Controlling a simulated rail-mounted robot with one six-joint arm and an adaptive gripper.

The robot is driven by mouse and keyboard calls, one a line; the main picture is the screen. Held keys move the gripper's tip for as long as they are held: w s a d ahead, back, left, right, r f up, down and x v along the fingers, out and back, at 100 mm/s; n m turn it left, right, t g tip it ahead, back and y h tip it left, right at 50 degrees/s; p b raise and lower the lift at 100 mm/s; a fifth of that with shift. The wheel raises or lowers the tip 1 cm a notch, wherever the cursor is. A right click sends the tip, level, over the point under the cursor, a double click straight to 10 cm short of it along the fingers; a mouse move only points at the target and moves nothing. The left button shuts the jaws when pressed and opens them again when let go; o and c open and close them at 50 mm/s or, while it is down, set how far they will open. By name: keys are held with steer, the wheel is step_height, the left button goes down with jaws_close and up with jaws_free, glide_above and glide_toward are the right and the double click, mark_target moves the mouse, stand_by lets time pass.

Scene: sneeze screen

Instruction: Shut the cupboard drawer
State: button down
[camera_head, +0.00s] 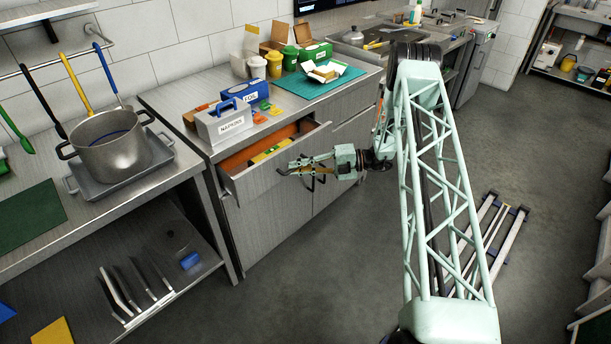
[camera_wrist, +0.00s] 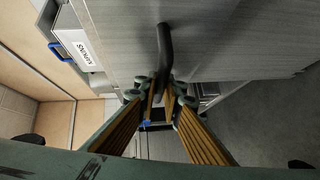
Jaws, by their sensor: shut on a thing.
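The cupboard drawer (camera_head: 262,178) stands open, pulled out from the grey cupboard (camera_head: 268,226) below the counter. Its orange inside (camera_head: 240,160) shows, with a yellow-green item (camera_head: 268,151) in it. My gripper (camera_head: 289,170) is at the drawer's front, reaching in from the right. In the wrist view, the drawer front (camera_wrist: 225,40) fills the upper part, and its dark bar handle (camera_wrist: 164,45) runs down between my fingers (camera_wrist: 163,92). My gripper is shut on this handle. The fingers hide the handle's lower end.
A napkin box (camera_head: 224,124) and a blue foil box (camera_head: 244,92) stand on the counter above the drawer. A pot (camera_head: 110,150) stands on the left bench. Two lower shelf areas hold loose items. The floor (camera_head: 300,290) in front of the cupboard is clear.

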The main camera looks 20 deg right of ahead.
mark_target(300, 153)
steer(key=w+a, duration=0.1)
steer(key=w, duration=0.2)
steer(key=w+a, duration=0.1)
steer(key=w, duration=0.2)
steer(key=w+a+b, duration=0.1)
steer(key=w, duration=0.3)
steer(key=shift+a, duration=0.3)
steer(key=c, duration=2.8)
jaws_free()
steer(key=shift+s+d, duration=0.1)
steer(key=shift+v, duration=5.95)
